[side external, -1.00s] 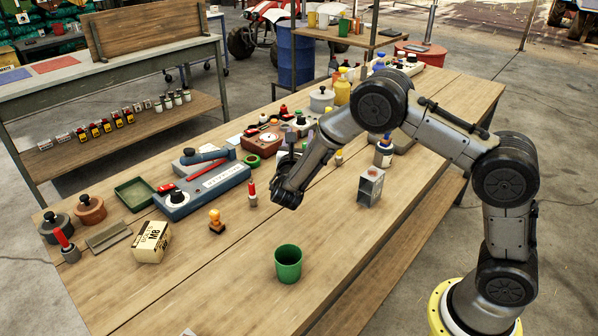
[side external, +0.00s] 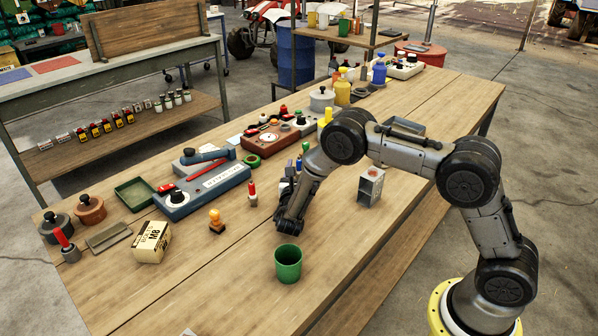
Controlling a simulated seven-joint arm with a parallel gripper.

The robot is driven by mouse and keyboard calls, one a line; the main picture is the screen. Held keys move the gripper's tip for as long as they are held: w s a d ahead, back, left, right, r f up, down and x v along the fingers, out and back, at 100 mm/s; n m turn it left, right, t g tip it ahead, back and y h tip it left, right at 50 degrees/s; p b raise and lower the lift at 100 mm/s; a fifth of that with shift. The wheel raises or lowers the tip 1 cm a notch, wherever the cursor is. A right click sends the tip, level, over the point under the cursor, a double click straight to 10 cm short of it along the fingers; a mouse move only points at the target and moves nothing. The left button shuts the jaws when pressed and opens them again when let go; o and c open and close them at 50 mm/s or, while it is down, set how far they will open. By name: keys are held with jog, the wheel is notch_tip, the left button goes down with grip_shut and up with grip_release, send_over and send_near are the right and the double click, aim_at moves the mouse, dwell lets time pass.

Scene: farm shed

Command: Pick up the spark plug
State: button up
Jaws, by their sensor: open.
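I cannot pick out the spark plug with certainty. A small upright piece with a red top and pale lower part (side external: 252,193) stands on the bench left of my gripper. A similar red-topped piece with a grey base (side external: 67,245) is at the far left. My gripper (side external: 289,222) is open and points down, low over the bench, just behind the green cup (side external: 288,264). Its fingers are dark and small here, and the arm and fingers hide the bench around and behind them.
The wooden bench (side external: 215,285) is clear in front. An orange knobbed piece (side external: 216,221), a box (side external: 151,242) and a blue device with a black knob (side external: 205,190) stand to the left. A grey metal box (side external: 370,187) stands to the right. Bottles and devices line the back.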

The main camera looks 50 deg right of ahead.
jog(key=shift+w, duration=0.1)
jog(key=shift+c, duration=0.2)
grip_shut()
jog(key=shift+r, duration=0.2)
